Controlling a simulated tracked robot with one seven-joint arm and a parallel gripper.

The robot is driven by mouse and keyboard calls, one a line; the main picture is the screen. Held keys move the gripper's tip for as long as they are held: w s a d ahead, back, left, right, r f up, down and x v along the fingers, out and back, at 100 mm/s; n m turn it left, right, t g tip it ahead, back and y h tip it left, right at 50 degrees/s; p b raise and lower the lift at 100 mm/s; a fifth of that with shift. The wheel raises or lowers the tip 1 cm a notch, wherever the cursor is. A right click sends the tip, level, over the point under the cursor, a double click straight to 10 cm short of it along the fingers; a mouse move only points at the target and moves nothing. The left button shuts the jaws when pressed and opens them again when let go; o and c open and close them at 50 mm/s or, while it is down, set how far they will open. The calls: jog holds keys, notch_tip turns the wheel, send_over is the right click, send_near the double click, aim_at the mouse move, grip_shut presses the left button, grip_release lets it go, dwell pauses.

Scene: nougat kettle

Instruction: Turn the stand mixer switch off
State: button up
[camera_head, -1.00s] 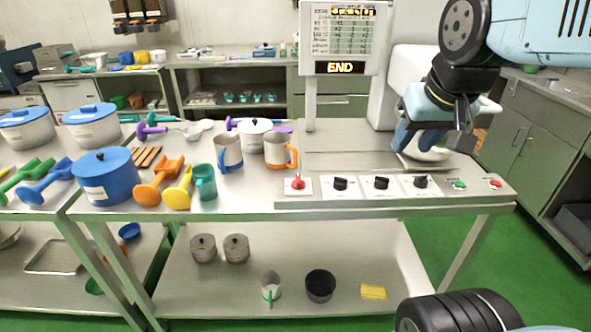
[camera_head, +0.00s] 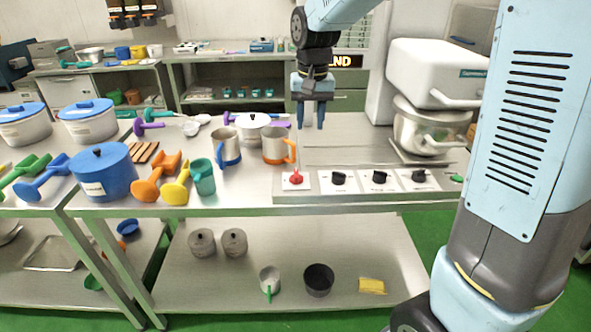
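The white stand mixer (camera_head: 432,72) stands at the right of the steel table, with its metal bowl (camera_head: 425,130) under the head. A control strip (camera_head: 360,193) runs along the table's front edge. It carries a red switch (camera_head: 296,178), black knobs (camera_head: 338,178), (camera_head: 379,177), (camera_head: 419,175) and a green button (camera_head: 456,178). Labels are too small to read. My gripper (camera_head: 311,126) points down above the table, behind and above the red switch and left of the mixer. Its two fingers are apart with nothing between them.
Metal mugs with blue (camera_head: 226,146) and orange (camera_head: 278,146) trim stand left of the strip, near a teal cup (camera_head: 203,177) and a blue pot (camera_head: 103,174). A display (camera_head: 345,62) reading "END" is partly hidden by my arm.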

aim_at(296, 172)
jog(key=shift+g, duration=0.3)
jog(key=a+f, duration=0.1)
jog(key=f, duration=0.4)
jog(key=w+a+f, duration=0.1)
jog(key=f, duration=0.5)
jog(key=w+a+f, duration=0.1)
jog(key=f, duration=0.4)
jog(key=shift+w+a+f, duration=0.1)
jog(key=shift+w+f, duration=0.1)
jog(key=shift+f, duration=0.15)
grip_shut()
jog(key=shift+a, duration=0.1)
